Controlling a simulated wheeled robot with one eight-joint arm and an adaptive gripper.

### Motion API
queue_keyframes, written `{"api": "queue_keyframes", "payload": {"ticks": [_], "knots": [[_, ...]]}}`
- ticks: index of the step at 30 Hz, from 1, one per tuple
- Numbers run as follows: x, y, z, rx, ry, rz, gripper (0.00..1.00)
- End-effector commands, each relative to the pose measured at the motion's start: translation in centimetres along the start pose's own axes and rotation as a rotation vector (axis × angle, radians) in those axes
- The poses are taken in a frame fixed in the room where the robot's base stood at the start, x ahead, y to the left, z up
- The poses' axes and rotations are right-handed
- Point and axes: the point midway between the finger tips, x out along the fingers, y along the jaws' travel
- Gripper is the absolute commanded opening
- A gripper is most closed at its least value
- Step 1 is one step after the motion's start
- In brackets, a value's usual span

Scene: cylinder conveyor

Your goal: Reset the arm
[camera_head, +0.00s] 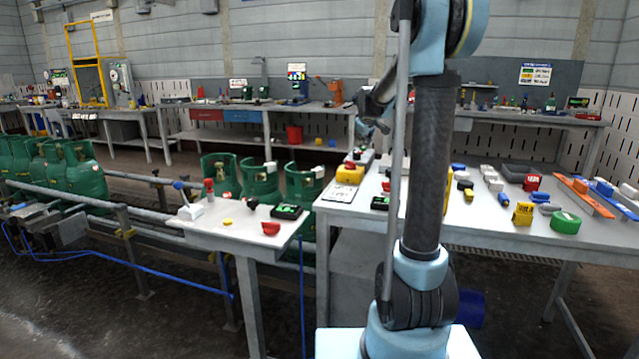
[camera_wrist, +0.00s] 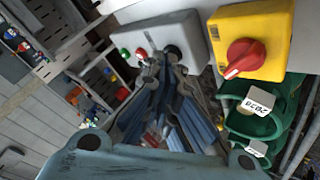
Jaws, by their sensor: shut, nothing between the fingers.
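My arm rises in front of the tables in the head view, its dark tube and blue joints upright. My gripper (camera_head: 372,112) is at upper centre, partly hidden behind my arm. In the wrist view my gripper (camera_wrist: 165,62) is shut with nothing in it. Beyond its fingers are a grey button box (camera_wrist: 178,35) and a yellow box with a red rotary knob (camera_wrist: 270,28); I cannot tell whether the fingertips touch the grey box.
Green gas cylinders (camera_head: 85,175) stand along the conveyor at left, several more behind the small table (camera_head: 240,238). The right table (camera_head: 480,222) holds many small items, including a green tape roll (camera_head: 565,222). Workbenches line the back wall.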

Motion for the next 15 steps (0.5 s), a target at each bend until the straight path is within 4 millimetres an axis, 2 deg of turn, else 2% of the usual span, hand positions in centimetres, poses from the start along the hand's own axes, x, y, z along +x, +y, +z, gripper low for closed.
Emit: {"api": "queue_keyframes", "payload": {"ticks": [8,11,15], "knots": [[-3.2,-1.6,3.5,0.057,-0.038,-0.027,0.00],[-4.8,-2.6,5.3,0.086,-0.060,-0.042,0.00],[-7.7,-4.8,8.9,0.139,-0.100,-0.071,0.00]]}}
